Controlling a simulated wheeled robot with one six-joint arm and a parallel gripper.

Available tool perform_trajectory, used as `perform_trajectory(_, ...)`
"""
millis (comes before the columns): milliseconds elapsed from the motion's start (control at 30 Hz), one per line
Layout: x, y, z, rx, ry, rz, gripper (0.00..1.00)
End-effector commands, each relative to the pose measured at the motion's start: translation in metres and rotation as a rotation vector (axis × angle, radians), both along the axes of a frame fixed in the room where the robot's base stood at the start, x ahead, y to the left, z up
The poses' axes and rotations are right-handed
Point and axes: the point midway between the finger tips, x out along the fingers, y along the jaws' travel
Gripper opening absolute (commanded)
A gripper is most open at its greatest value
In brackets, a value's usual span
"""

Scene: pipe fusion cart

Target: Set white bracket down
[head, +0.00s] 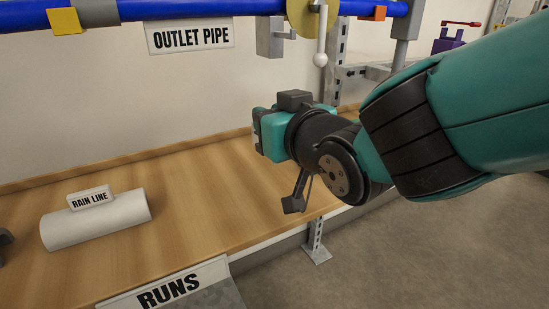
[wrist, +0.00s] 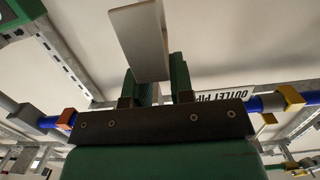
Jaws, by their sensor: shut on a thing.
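In the wrist view, the white bracket (wrist: 141,38) shows as a pale flat plate with a side face, sticking out beyond the fingers. My gripper (wrist: 154,84) is shut on it, with a green finger on each side. In the head view, my gripper (head: 268,132) is above the back right part of the wooden bench, below the blue pipe.
The wooden bench (head: 190,205) has clear surface in its middle. A white pipe (head: 95,222) labelled RAIN LINE lies at left. A RUNS sign (head: 165,290) is on the front edge. The blue pipe (head: 200,8) runs overhead, with an OUTLET PIPE sign (head: 190,36) and a white-knobbed lever (head: 320,45).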

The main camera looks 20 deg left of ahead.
Motion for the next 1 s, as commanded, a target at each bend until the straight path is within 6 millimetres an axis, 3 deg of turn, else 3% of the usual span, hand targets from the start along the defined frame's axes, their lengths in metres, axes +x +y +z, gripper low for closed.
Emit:
perform_trajectory(33, 0.0, 0.0, -0.017, -0.005, 0.003, 0.0, 0.0)
perform_trajectory(100, 0.0, 0.0, -0.029, -0.004, 0.003, 0.0, 0.0)
perform_trajectory(367, 0.0, 0.0, -0.052, -0.002, 0.002, 0.001, 0.0)
perform_trajectory(500, 0.0, 0.0, -0.075, -0.004, 0.002, 0.0, 0.0)
perform_trajectory(933, 0.0, 0.0, -0.083, 0.0, 0.0, 0.001, 0.0)
perform_trajectory(967, 0.0, 0.0, -0.082, 0.0, 0.0, 0.001, 0.26)
perform_trajectory(1000, 0.0, 0.0, -0.081, 0.0, 0.0, 0.001, 0.36)
